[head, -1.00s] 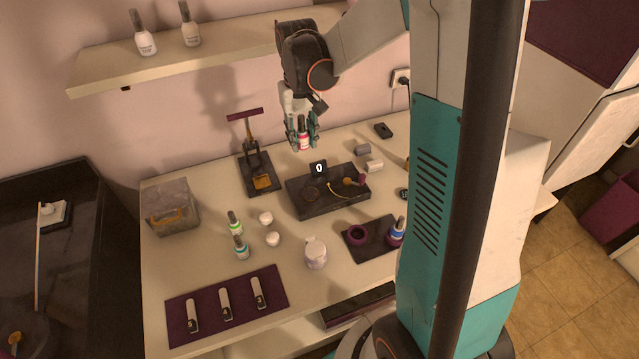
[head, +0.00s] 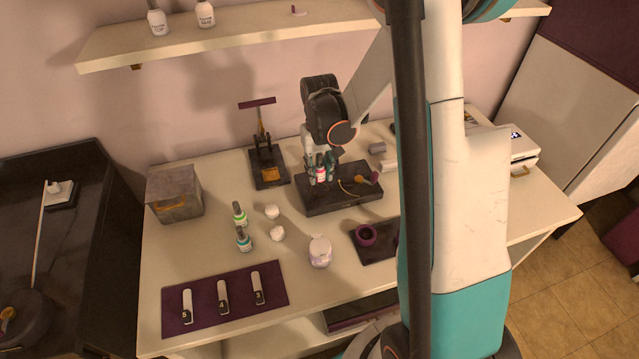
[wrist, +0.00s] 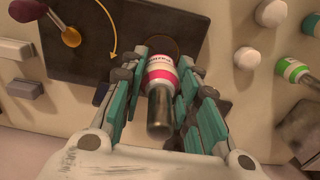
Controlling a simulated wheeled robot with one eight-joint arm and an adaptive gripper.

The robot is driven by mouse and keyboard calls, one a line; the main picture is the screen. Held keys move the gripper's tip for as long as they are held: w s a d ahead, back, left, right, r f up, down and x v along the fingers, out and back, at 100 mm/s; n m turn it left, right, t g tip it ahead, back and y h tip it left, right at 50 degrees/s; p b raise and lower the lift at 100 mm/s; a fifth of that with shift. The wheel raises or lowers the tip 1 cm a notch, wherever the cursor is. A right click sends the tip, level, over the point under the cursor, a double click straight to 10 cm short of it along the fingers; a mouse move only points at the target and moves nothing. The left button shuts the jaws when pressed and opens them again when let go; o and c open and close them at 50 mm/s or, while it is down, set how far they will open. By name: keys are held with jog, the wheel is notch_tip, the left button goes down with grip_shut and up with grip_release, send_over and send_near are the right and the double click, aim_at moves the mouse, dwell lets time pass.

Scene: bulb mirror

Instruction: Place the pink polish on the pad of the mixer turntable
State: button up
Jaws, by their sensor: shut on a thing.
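My gripper (head: 320,180) is shut on the pink polish (head: 321,173), a bottle with a white and pink label and a dark grey cap. The bottle is roughly upright over the left part of the mixer turntable (head: 366,197), a low dark box. In the wrist view the polish (wrist: 161,76) sits between the teal fingers (wrist: 160,95), cap toward the camera. The round dark pad (wrist: 184,44) shows partly behind the bottle. I cannot tell whether the bottle's base touches the pad.
The turntable box carries a curved yellow arrow (wrist: 110,30) and a purple-and-orange piece (wrist: 62,22). Green (head: 239,213) and teal (head: 243,239) polishes and white jars (head: 277,233) stand to the left. A dark stand (head: 268,165) is behind left. Grey blocks (head: 377,147) lie behind right.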

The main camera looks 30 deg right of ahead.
aim_at(319, 181)
jog(key=shift+f+b, duration=0.65)
jog(key=shift+f, duration=1.5)
jog(key=shift+f, duration=0.2)
jog(key=o, duration=1.1)
jog(key=shift+c, duration=0.2)
jog(key=shift+r, duration=0.15)
